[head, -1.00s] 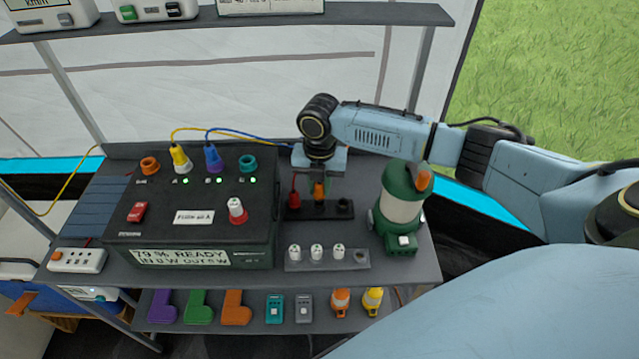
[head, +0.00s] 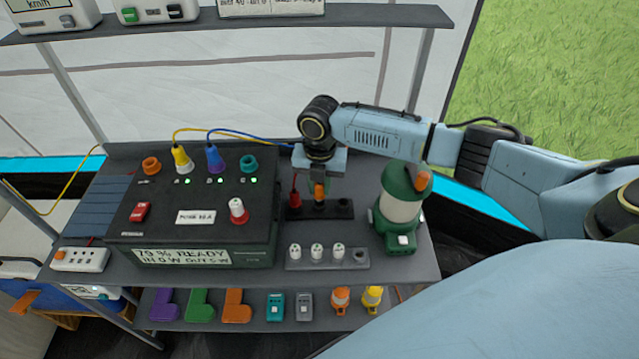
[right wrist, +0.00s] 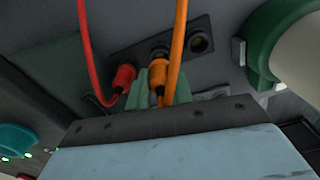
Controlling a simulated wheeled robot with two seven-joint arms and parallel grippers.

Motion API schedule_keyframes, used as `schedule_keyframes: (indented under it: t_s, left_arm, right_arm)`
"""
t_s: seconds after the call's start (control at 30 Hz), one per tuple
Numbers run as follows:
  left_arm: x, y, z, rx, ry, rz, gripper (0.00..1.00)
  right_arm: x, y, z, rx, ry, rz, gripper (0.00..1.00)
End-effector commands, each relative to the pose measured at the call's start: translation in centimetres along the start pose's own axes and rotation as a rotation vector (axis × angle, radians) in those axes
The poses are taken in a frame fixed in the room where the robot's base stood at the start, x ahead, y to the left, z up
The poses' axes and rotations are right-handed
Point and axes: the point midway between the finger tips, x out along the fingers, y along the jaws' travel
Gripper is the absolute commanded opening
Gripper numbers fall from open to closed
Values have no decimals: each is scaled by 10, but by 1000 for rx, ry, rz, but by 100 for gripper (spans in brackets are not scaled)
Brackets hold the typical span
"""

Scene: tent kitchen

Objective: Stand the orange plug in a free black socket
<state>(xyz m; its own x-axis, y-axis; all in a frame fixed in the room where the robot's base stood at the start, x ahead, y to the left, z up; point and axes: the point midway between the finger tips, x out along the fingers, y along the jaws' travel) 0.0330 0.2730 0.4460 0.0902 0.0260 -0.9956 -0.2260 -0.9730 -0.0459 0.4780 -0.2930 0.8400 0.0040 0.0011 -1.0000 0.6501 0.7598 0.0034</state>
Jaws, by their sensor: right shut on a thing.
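My right gripper (head: 319,186) points down over the black socket strip (head: 291,214) and is shut on the orange plug (head: 319,198). The plug is upright at the middle socket; I cannot tell how far its lower end is inside. In the right wrist view the orange plug (right wrist: 157,96) sits between the green fingers (right wrist: 158,86), in front of the middle socket's rim. A red plug (head: 295,198) stands in the left socket. The right socket (head: 344,205) is empty, and it also shows in the right wrist view (right wrist: 199,43). My left gripper is not in view.
A green lantern (head: 401,205) stands close right of the strip. A dark power box (head: 190,225) with several plugs and a red-white knob is on the left. A grey strip (head: 328,262) with white plugs lies in front. A shelf (head: 240,18) spans above.

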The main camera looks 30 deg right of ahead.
Motion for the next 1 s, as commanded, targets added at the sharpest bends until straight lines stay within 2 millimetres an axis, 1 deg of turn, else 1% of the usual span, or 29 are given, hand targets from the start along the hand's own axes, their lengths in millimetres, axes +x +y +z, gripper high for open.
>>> schedule_keyframes:
  t_s: [0.27, 0.67, 1.0]
  left_arm:
    - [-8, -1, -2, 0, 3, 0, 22]
    - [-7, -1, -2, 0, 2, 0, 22]
    - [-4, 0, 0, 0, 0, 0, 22]
  right_arm:
    - [-1, 0, 0, 0, 1, 0, 0]
    - [1, 0, 0, 0, 0, 0, 0]
    - [7, 0, 0, 0, 0, 1, 0]
